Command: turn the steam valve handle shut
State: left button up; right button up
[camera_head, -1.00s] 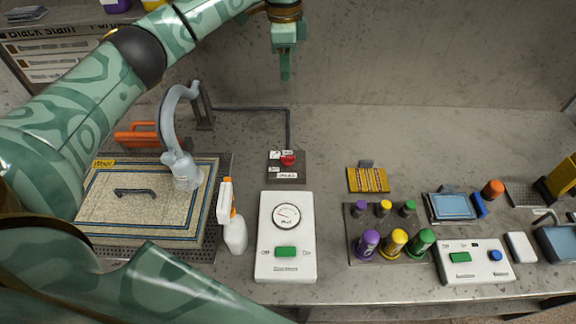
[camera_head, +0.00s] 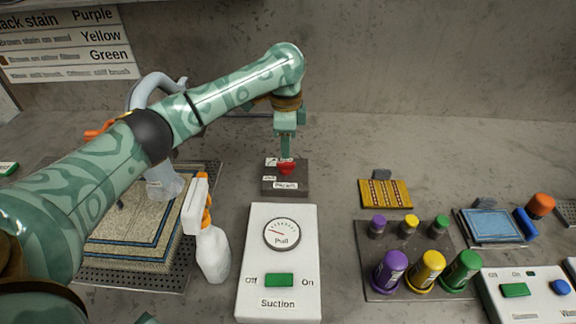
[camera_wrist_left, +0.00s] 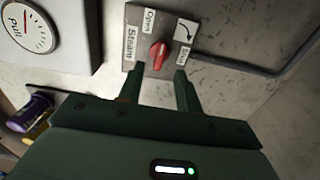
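The steam valve handle (camera_head: 286,168) is a small red knob on a dark plate (camera_head: 284,187) with white labels, behind the suction box. In the left wrist view the red handle (camera_wrist_left: 158,53) stands between labels reading Steam, Open and what looks like Shut, with a curved arrow. The handle points roughly from the Open label side down toward the plate's near edge. My left gripper (camera_head: 285,151) points down just above the handle. In the left wrist view its two fingers (camera_wrist_left: 157,82) are apart, with the handle just beyond the tips and nothing held. My right gripper is not in view.
The suction box (camera_head: 279,262) with gauge and green switch stands in front of the valve. Coloured bottles (camera_head: 425,268) and a yellow brush pad (camera_head: 385,193) are right. A pipe (camera_wrist_left: 245,65) runs from the plate.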

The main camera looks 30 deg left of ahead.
aim_at(286, 162)
pick_arm(q)
notch_tip(286, 162, down, 5)
jog(key=shift+f+b, duration=0.2)
jog(key=shift+b, duration=0.85)
jog(key=shift+c, duration=0.3)
